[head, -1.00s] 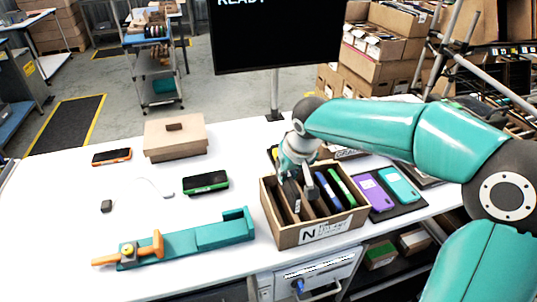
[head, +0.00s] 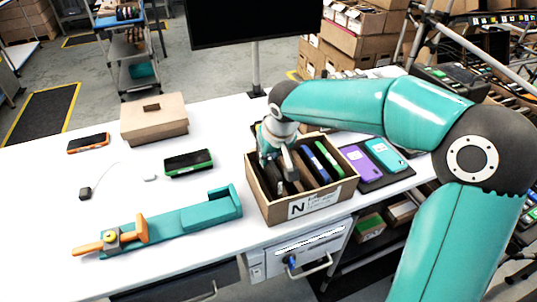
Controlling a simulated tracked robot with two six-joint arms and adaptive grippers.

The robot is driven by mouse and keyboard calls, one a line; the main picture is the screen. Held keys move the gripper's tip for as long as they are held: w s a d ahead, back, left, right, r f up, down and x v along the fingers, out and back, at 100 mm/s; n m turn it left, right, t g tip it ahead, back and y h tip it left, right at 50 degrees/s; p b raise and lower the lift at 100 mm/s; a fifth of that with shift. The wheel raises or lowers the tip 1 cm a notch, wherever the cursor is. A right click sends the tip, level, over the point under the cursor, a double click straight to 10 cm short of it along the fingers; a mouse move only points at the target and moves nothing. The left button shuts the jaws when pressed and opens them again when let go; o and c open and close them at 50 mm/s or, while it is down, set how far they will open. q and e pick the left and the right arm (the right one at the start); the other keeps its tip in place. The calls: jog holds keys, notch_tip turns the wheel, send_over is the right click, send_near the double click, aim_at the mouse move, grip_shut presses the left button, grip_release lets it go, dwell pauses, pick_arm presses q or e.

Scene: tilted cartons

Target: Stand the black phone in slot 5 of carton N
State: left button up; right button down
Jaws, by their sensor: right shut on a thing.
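Carton N (head: 316,204) is an open wooden box with upright slots near the table's front edge, its label facing me. My right gripper (head: 277,167) points down into its left part, shut on a dark thing that looks like the black phone. The fingers and carton walls hide most of that phone, so I cannot tell its slot or whether it touches the bottom. A blue phone (head: 316,166) and a green phone (head: 328,160) stand tilted in slots to the right. A dark upright piece shows between the fingers and the blue phone. My left gripper is not in view.
A purple phone (head: 356,160) and a teal phone (head: 385,154) lie on a dark mat right of the carton. Left are a green-cased phone (head: 188,163), an orange phone (head: 88,143), a closed box (head: 153,121) and a teal fixture (head: 185,225) with an orange handle.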

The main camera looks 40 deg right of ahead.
aim_at(269, 172)
jog(key=shift+f+b, duration=2.3)
jog(key=shift+f, duration=0.35)
jog(key=shift+f, duration=0.2)
jog(key=c, duration=1.1)
grip_release()
jog(key=v, duration=1.2)
